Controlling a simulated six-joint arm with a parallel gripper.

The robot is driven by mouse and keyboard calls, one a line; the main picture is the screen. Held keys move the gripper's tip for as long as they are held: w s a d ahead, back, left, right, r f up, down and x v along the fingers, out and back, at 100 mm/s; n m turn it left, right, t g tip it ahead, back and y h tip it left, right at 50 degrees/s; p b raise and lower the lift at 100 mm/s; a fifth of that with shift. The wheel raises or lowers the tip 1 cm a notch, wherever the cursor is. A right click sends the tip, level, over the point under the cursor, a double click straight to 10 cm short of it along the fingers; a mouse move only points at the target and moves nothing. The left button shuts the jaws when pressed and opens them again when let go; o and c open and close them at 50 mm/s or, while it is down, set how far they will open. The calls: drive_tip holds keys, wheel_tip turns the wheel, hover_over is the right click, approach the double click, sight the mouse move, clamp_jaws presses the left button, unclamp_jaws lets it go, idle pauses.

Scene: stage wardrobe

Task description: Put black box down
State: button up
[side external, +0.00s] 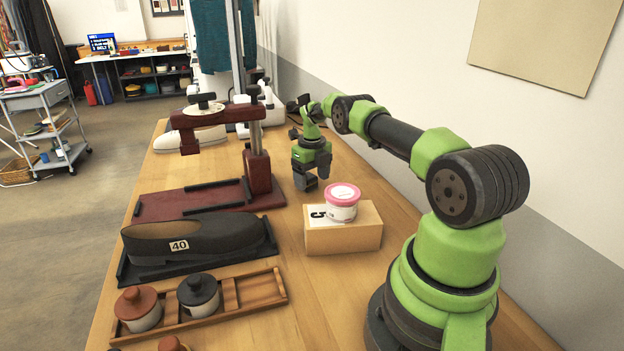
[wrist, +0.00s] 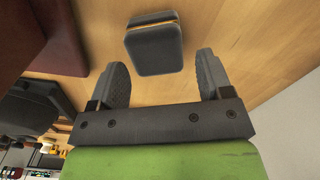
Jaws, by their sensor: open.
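The black box (wrist: 153,50) is a small dark block with rounded edges and a thin orange band. In the wrist view it is on the bare wooden table, just beyond and between my fingertips, with a gap to each finger. My gripper (wrist: 163,66) is open with nothing between its fingers. In the side view my gripper (side external: 311,176) points down, low over the table, right of the dark red press. There I cannot tell the black box apart from the dark fingers.
A cardboard-coloured box (side external: 345,238) with a pink-lidded tub (side external: 342,202) stands nearer the camera. The dark red press (side external: 258,170), a black shoe (side external: 190,240) on a black tray, and a wooden rack (side external: 255,289) with lidded pots fill the left side. Bare table lies around my gripper.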

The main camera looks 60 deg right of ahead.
sight(312, 178)
wheel_tip(312, 178, up, 11)
drive_tip(key=s+a+r+n+t, duration=0.2)
drive_tip(key=a+r+n+t, duration=0.2)
drive_tip(key=a+r+n, duration=1.5)
drive_tip(key=s+a+n+t+y, duration=0.2)
drive_tip(key=s+a+n+t, duration=0.1)
drive_tip(key=s+a+n, duration=1.1)
drive_tip(key=s+n, duration=0.3)
drive_tip(key=shift+s+f+n, duration=0.2)
drive_tip(key=shift+f+n, duration=0.1)
drive_tip(key=shift+f, duration=0.05)
